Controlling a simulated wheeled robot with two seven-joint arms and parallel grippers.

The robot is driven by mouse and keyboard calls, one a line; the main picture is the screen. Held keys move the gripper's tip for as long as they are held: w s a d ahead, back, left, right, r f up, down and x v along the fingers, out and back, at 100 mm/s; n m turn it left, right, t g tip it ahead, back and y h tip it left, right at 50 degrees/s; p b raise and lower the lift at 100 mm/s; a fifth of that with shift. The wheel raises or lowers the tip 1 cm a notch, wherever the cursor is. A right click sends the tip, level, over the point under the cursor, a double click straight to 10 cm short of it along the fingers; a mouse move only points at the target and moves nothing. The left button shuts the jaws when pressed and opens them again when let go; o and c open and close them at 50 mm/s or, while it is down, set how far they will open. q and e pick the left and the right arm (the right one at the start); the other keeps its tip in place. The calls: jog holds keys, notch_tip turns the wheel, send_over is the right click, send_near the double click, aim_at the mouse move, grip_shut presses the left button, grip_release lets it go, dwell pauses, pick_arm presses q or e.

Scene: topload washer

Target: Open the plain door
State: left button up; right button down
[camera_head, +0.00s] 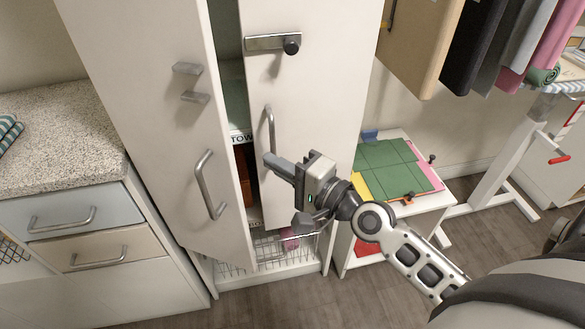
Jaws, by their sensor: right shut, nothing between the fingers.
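A tall white cabinet has two doors. The left door (150,110) carries two small grey brackets (190,83) and a curved bar handle (208,184). It stands ajar, with a gap showing the shelves inside. The right door (320,90) carries a metal latch plate with a dark knob (290,44) and a bar handle (269,130). I cannot tell for certain which is the plain door. My right gripper (283,170) is shut and empty, in front of the right door just below its handle. I cannot tell whether it touches the door. My left gripper is out of view.
A speckled counter (60,130) with drawers stands at the left. A low white table (435,199) with a green mat (385,165) is right of the cabinet. Clothes (480,50) hang at the upper right. A wire basket (275,246) sits low in the cabinet. Wooden floor (480,262) is clear in front.

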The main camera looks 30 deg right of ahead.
pick_arm(q)
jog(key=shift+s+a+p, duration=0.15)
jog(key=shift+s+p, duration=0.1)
jog(key=shift+p, duration=0.55)
pick_arm(e)
jog(key=a, duration=0.2)
jog(key=w+a, duration=0.1)
jog(key=a, duration=0.1)
jog(key=shift+a, duration=0.3)
